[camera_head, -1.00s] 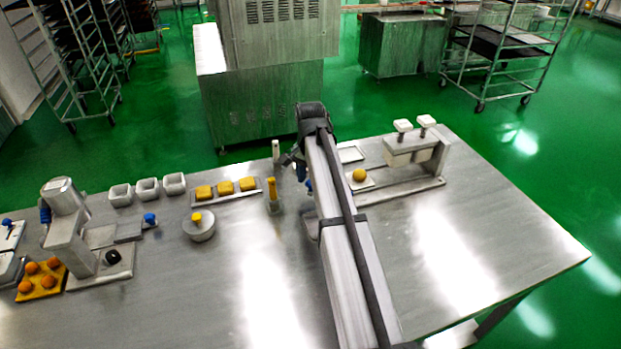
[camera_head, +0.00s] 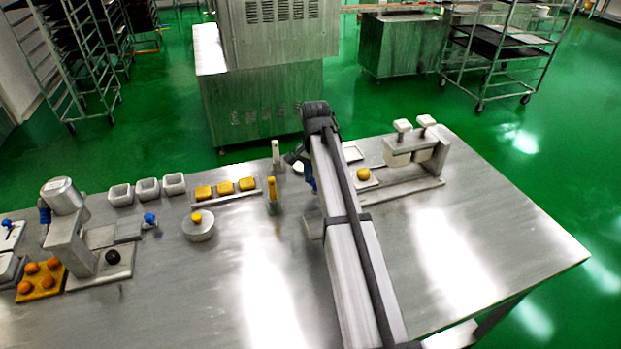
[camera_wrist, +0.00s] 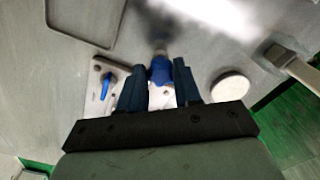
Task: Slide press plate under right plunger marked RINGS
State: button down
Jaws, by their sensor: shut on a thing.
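The press plate (camera_head: 371,183) is a pale flat plate carrying a round orange-yellow piece (camera_head: 363,174). It sits at the left end of the press base (camera_head: 412,190), left of both plungers. The right plunger (camera_head: 426,121) and left plunger (camera_head: 403,126) have pale square tops with blocks beneath; the RINGS marking cannot be read. My gripper (camera_wrist: 157,72) is shut on a blue knob (camera_wrist: 160,72), which shows between its dark blue fingers in the wrist view. In the head view my arm hides most of the gripper and the join between knob and plate.
A white disc (camera_wrist: 230,87) and a plate with a blue lever (camera_wrist: 105,87) flank my fingers. The table's right part is clear.

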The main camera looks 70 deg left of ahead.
jog(key=w, duration=1)
jog(key=shift+w, duration=0.3)
jog(key=c, duration=0.8)
grip_release()
jog(key=shift+r, duration=0.1)
notch_tip(320, 180, up, 14)
jog(key=shift+f, duration=0.2)
